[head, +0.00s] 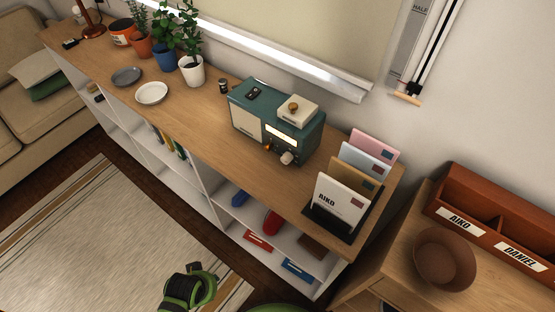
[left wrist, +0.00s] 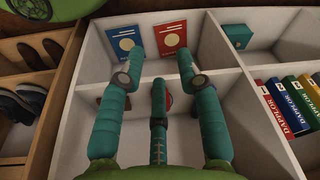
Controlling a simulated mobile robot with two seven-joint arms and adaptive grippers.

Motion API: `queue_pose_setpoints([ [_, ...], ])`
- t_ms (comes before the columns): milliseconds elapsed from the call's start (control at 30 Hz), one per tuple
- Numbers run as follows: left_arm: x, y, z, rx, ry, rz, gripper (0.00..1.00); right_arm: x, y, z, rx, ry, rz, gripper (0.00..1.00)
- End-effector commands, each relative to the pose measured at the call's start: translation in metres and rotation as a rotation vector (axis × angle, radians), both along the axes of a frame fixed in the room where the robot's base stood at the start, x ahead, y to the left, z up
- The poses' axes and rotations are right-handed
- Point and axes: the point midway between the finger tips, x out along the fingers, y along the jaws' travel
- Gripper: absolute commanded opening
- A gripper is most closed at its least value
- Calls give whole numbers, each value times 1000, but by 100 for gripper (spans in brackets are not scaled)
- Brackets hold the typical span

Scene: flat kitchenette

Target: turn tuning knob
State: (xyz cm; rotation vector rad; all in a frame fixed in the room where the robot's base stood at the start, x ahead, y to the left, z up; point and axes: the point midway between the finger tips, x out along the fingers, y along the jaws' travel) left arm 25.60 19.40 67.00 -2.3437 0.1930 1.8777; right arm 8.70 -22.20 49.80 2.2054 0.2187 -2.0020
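A teal radio (head: 275,125) with a cream speaker panel stands on the long wooden shelf top. Its front has a lit dial (head: 282,136), a white knob (head: 287,158) and a small orange-brown knob (head: 268,147); I cannot read which one is the tuning knob. A cream box with a brown round knob (head: 293,107) sits on top of the radio. My left gripper (left wrist: 160,66) is open and empty in the left wrist view, its teal fingers spread before the shelf compartments, away from the radio. My right gripper is not in view.
A letter rack with several envelopes (head: 341,197) stands right of the radio. Plates (head: 152,93) and potted plants are to its left. A bowl (head: 444,259) and a labelled organizer stand on the right cabinet. Booklets (left wrist: 171,40) and binders (left wrist: 285,105) fill compartments below.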

Motion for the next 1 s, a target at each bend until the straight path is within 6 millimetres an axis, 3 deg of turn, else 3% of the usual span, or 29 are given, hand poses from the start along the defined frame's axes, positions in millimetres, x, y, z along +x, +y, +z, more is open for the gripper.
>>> queue_pose_setpoints([
  [33,7,-1,22,-2,-15,1,35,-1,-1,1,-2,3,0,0],
  [100,13,-2,46,-2,-26,3,35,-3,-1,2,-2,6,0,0],
  [433,40,-9,144,-11,-130,-2,35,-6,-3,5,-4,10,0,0],
  [600,88,-35,203,-45,-326,-39,35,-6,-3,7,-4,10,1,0],
  [800,142,-77,240,-122,-553,-105,35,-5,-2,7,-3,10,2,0],
  [1000,183,-121,263,-228,-749,-219,35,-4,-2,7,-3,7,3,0],
])
